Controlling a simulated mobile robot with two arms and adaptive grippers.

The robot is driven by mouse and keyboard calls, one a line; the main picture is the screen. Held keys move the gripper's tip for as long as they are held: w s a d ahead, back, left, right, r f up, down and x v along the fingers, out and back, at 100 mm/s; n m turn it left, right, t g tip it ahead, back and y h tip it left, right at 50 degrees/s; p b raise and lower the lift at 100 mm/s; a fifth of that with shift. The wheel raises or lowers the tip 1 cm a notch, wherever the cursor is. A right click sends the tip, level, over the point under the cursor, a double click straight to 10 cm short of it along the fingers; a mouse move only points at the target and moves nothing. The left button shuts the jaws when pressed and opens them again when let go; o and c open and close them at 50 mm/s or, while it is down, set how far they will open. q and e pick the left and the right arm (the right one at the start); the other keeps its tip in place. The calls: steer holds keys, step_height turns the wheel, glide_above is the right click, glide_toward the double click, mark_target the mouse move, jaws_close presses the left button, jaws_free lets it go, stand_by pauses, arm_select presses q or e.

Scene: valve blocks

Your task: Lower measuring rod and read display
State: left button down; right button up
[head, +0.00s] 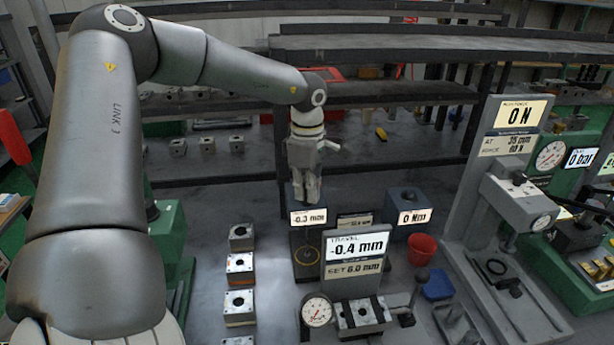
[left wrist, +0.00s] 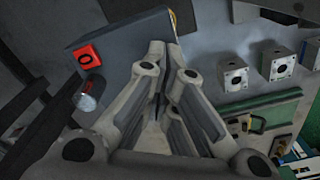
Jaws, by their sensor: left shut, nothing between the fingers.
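A small lit display reading -0.3 mm (head: 308,216) stands at a dark station (head: 304,255) in the middle of the head view. My left gripper (head: 313,198) is shut and empty, pointing down just above and behind this display. I cannot make out the measuring rod; the gripper and display cover that spot. In the left wrist view my left gripper's fingers (left wrist: 164,60) lie over a blue-grey block (left wrist: 125,45), and I cannot tell whether they touch it. A red square part with a dark hole (left wrist: 88,57) is beside them. My right gripper is not in view.
A travel display reading -0.4 mm (head: 356,247) stands close in front. A 0 Nm display (head: 414,216) and red cup (head: 422,249) are to the right. Several valve blocks, one orange-edged (head: 239,267), line up at left. A tall 0 N press display (head: 518,115) stands far right.

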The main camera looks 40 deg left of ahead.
arm_select(q)
steer(key=shift+r, duration=0.1)
stand_by(0.3)
steer(key=shift+r+p, duration=1.85)
steer(key=shift+r, duration=1.65)
steer(key=shift+f, duration=0.15)
